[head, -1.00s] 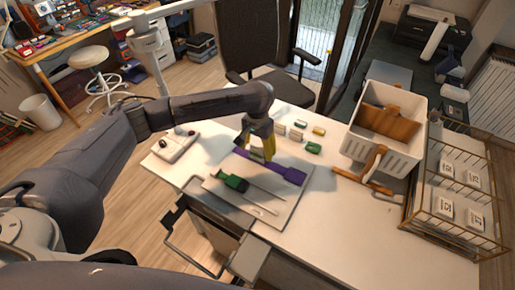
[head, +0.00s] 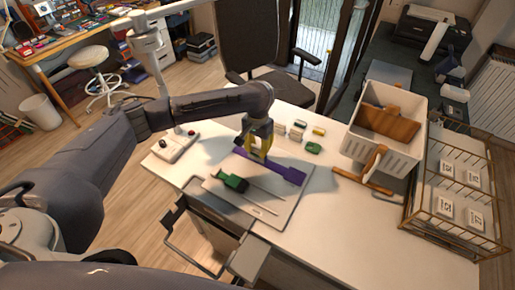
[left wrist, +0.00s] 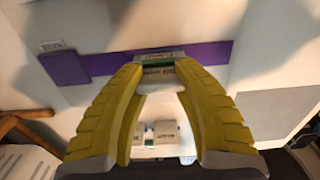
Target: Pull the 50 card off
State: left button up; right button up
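I cannot read a 50 on any card. Several white cards with dark numbers (head: 447,197) sit in the wire rack at the right; their digits are too small to read. My left gripper (head: 260,155) is low over the purple strip (head: 290,176) on the pale board. In the left wrist view its yellow fingers (left wrist: 165,66) are apart, with a small pale and green block (left wrist: 158,72) showing between and just beyond the tips, over the purple strip (left wrist: 215,52). I cannot tell if they touch it. My right gripper is not in view.
A green-handled tool (head: 232,182) lies on the board near my side. Several small blocks (head: 298,132) stand beyond the strip. A white crate (head: 405,150) and the wire rack (head: 408,215) stand at the right. A device with buttons (head: 175,146) is at the left. The front right table is clear.

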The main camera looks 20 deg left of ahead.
aim_at(257, 147)
pick_arm(q)
grip_shut()
jog(key=shift+o, duration=2)
grip_release()
grip_shut()
jog(key=shift+r, duration=2.95)
